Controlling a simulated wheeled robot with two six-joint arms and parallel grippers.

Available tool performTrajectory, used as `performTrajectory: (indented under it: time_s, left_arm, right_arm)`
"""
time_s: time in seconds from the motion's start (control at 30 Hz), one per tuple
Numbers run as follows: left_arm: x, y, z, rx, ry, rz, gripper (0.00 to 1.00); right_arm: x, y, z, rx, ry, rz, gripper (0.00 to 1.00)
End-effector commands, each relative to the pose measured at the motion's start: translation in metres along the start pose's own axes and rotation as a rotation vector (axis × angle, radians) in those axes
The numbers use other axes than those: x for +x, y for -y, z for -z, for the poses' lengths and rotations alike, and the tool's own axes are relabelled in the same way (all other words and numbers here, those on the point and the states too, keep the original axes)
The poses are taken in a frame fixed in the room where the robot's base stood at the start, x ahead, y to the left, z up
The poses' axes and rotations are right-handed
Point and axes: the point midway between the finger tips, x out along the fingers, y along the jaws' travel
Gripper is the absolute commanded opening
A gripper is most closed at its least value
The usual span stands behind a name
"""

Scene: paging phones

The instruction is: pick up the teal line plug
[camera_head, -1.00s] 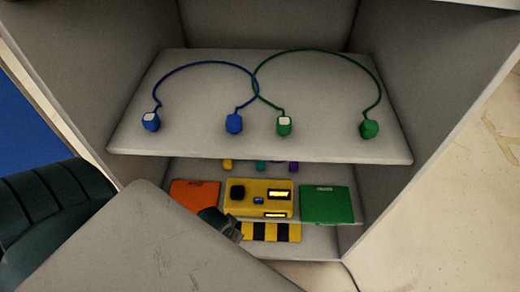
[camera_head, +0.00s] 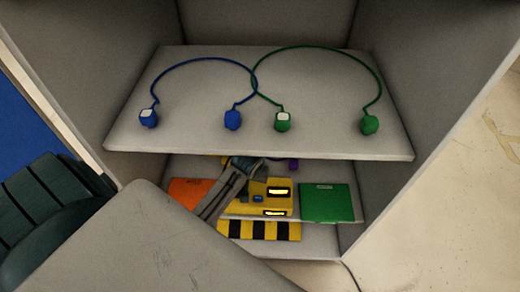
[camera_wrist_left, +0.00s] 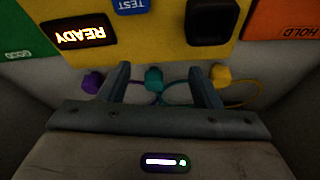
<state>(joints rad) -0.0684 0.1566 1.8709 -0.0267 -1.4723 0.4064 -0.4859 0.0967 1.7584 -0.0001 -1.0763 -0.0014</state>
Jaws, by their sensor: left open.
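The teal line plug (camera_wrist_left: 154,78) shows in the left wrist view between the two fingers of my left gripper (camera_wrist_left: 160,76). The fingers are apart and open, with a gap on each side of the plug. A purple plug (camera_wrist_left: 93,82) lies just outside one finger and a yellow plug (camera_wrist_left: 220,75) just outside the other. In the head view my left gripper (camera_head: 246,164) reaches into the lower shelf space, and the teal plug is hidden there. The right gripper is not in view.
The upper shelf (camera_head: 190,130) hangs close above my left gripper. The yellow console (camera_head: 270,195) sits between an orange panel (camera_head: 185,191) and a green panel (camera_head: 328,203). Cables run behind the plugs. Cabinet walls close both sides.

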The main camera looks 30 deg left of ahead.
Motion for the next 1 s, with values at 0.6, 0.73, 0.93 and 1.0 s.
performTrajectory:
  time_s: [0.6,0.73,0.93,1.0]
  left_arm:
    - [0.066,-0.006,0.077,-0.175,-0.014,0.028,0.58]
    - [0.084,-0.006,0.080,-0.175,-0.014,0.028,0.58]
    - [0.107,-0.005,0.080,-0.174,-0.015,0.027,0.58]
    - [0.109,-0.005,0.080,-0.174,-0.015,0.027,0.58]
  right_arm:
    - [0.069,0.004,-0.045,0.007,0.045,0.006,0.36]
    - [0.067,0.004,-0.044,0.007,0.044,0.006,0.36]
    - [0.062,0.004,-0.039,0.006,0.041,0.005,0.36]
    - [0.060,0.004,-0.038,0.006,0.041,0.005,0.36]
